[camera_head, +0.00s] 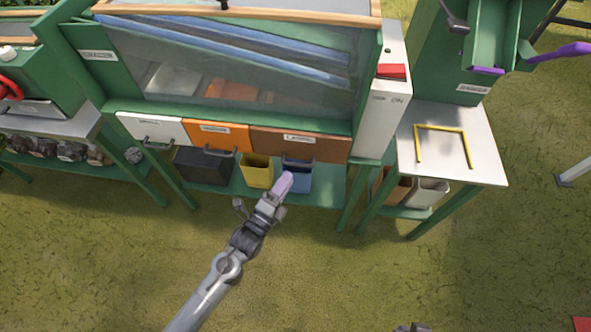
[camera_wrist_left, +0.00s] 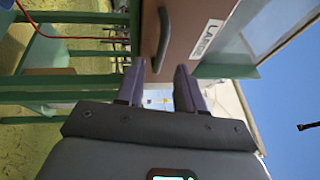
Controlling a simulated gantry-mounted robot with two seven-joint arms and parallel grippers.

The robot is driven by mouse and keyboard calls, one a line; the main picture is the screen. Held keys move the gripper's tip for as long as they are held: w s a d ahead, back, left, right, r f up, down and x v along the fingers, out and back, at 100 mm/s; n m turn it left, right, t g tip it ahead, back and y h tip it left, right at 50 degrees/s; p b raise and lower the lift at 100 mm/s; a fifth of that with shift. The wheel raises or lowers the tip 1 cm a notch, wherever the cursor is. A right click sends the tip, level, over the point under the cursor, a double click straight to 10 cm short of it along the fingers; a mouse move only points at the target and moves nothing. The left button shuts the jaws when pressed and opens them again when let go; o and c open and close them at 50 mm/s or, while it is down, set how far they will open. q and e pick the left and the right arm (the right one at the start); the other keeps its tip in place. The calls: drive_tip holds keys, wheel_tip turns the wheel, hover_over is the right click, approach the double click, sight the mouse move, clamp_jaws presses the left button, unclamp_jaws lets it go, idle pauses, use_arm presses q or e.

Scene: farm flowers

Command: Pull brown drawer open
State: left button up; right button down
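The brown drawer (camera_head: 325,148) is the rightmost of three drawers under the glass-fronted cabinet. Its front looks flush with its neighbours, so it is shut. Its dark bar handle (camera_head: 300,163) also shows in the left wrist view (camera_wrist_left: 163,40). The brown front (camera_wrist_left: 190,28) there carries a "LARGE" label. My left gripper (camera_head: 285,182) has purple fingers and is just in front of and below the handle in the head view. In the left wrist view my left gripper (camera_wrist_left: 158,75) is open, with the handle ahead between the finger lines, not gripped. My right gripper is not visible.
A white drawer (camera_head: 150,128) and an orange drawer (camera_head: 217,136) sit to the left. Black (camera_head: 204,167), yellow (camera_head: 257,171) and blue (camera_head: 298,180) bins stand on the shelf below. A side table (camera_head: 455,150) is at the right. The grass in front is open.

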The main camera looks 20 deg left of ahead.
use_arm(q)
drive_tip(key=shift+b+x, duration=0.55)
drive_tip(key=shift+x, duration=2)
clamp_jaws()
